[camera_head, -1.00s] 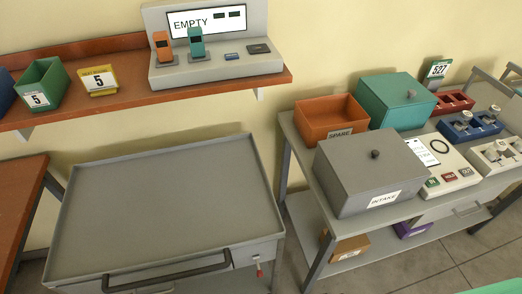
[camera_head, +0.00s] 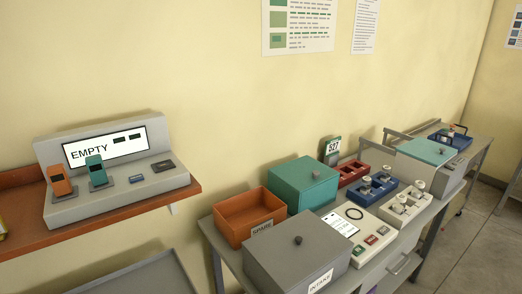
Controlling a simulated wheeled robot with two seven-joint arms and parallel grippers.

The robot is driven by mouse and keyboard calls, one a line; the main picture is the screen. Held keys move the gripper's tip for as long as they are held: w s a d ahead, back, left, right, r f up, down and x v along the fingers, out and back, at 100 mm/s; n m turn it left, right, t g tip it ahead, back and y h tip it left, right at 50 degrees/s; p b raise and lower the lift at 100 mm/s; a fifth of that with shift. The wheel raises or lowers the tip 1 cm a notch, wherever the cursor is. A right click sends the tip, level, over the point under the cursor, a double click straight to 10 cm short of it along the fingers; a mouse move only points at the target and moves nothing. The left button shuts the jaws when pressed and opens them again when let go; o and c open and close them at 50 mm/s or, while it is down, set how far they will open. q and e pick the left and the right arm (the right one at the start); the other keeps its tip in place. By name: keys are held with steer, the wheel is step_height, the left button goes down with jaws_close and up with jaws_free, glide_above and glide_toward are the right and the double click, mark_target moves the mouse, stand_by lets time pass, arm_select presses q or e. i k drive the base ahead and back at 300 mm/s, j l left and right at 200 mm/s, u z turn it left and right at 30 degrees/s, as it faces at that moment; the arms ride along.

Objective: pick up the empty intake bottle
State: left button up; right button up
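A grey lidded box labelled INTAKE (camera_head: 290,262) stands at the front of the right-hand bench, its lid with a dark knob on top. Its inside is hidden. No bottle that I can identify as the empty intake bottle shows. Small white-capped items stand in a blue rack (camera_head: 376,188) and a pale rack (camera_head: 404,208) farther along the bench. A display unit (camera_head: 110,165) on the shelf reads EMPTY. Neither of my grippers is in view.
An open orange SPARE bin (camera_head: 250,217) and a teal lidded box (camera_head: 304,187) stand behind the grey box. A red rack (camera_head: 350,174) and a pale panel with buttons (camera_head: 358,235) are beside them. A grey tray cart (camera_head: 140,278) is at lower left.

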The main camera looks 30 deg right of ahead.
mark_target(364, 186)
steer(key=z, duration=1.65)
steer(key=i+l, duration=0.15)
steer(key=l, duration=0.25)
steer(key=i+l+u, duration=0.1)
steer(key=l, duration=0.3)
steer(key=i+l, duration=0.2)
steer(key=l, duration=0.2)
steer(key=i+l, duration=0.1)
steer(key=l, duration=0.3)
steer(key=u, duration=0.05)
